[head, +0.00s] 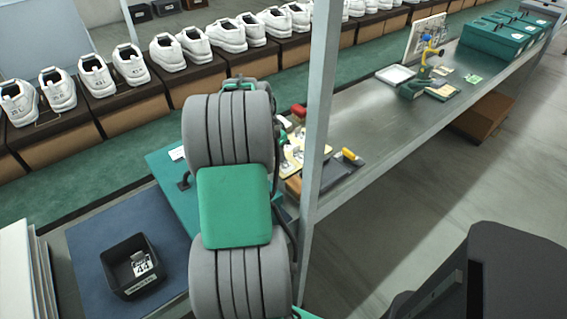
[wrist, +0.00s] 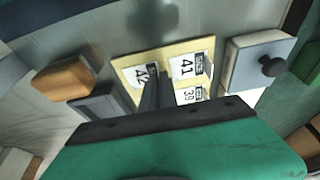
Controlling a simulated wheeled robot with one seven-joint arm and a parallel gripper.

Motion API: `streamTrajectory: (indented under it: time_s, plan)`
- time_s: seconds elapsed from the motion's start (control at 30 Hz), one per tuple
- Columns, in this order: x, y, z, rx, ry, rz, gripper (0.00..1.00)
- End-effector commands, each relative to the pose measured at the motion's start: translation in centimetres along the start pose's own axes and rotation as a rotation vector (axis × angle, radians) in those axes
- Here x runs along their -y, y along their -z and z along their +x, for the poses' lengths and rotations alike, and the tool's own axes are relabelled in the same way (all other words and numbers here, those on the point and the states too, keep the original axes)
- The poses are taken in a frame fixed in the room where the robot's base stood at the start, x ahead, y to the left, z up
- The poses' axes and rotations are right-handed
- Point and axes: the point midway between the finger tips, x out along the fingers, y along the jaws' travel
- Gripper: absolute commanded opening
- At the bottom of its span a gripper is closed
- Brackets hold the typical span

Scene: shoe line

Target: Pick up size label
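Several white size labels stand on a pale yellow board in the wrist view: a label reading 42 (wrist: 141,74), a label reading 41 (wrist: 184,68) and a label reading 39 (wrist: 187,94). My gripper (wrist: 154,84) reaches over the board, its dark fingers close together between the 42 and 41 labels. The fingers overlap part of the 42 label; whether they touch or hold it is unclear. In the head view my arm hides the gripper and part of the board (head: 291,161). Another label, reading 44 (head: 142,266), sits in a black bin (head: 121,281) on the left.
A grey block with a dark knob (wrist: 255,65) and an orange-brown block (wrist: 64,77) flank the board. A metal post (head: 318,110) stands right of my arm. White shoes on boxes (head: 130,105) line the back. The grey bench (head: 370,110) has clear room to the right.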

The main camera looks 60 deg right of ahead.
Motion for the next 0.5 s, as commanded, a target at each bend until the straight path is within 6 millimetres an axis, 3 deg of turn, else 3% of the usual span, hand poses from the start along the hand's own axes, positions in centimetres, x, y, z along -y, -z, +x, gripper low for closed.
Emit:
streamTrajectory:
  time_s: [0.3,0.5]
  plan:
    - [0.0,0.1,-0.2,-0.001,0.001,0.000,0.00]
    - [0.1,0.7,-2.2,-0.002,0.003,0.001,0.00]
